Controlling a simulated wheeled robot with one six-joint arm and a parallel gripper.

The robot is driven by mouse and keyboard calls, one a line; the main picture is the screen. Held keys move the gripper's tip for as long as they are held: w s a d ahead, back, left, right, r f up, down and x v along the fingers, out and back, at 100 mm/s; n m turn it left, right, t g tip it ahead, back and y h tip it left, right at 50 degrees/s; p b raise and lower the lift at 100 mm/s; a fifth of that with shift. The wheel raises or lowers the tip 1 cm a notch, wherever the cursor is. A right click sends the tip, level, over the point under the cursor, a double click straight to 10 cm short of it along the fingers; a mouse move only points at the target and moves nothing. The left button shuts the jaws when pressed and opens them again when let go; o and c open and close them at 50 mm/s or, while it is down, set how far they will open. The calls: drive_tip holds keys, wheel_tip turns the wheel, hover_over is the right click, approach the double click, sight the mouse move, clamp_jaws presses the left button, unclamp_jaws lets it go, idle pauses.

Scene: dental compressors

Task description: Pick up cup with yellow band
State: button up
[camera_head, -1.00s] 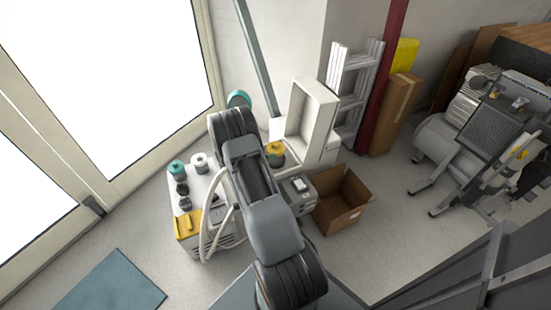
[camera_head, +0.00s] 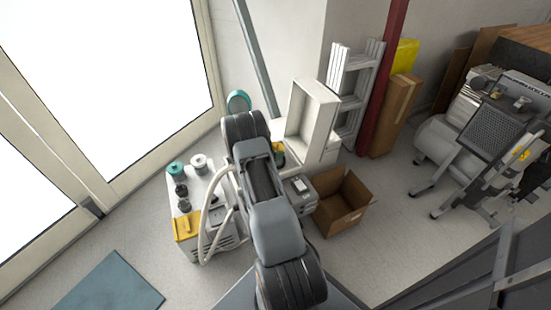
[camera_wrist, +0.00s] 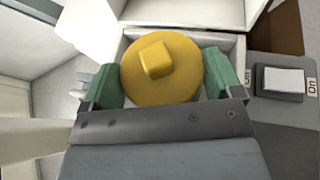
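In the wrist view a round yellow top with a square knob (camera_wrist: 160,62) sits between the two green fingers of my gripper (camera_wrist: 160,80). The fingers are wide apart, one on each side, with almost no gap to its rim. I cannot tell whether they press on it. I see it from above, so any cup body or band below is hidden. In the head view a small yellow patch (camera_head: 279,149) shows just right of my arm, which hides most of it and my gripper.
A white cabinet (camera_head: 312,112) and an open cardboard box (camera_head: 344,203) stand close by on the right. A grey unit with a switch (camera_wrist: 280,80) is right of my gripper. A white machine (camera_head: 214,246) with teal and white jars and a hose is at left.

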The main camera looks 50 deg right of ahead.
drive_tip(key=c, duration=0.7)
drive_tip(key=shift+c, duration=0.7)
drive_tip(key=shift+r, duration=0.15)
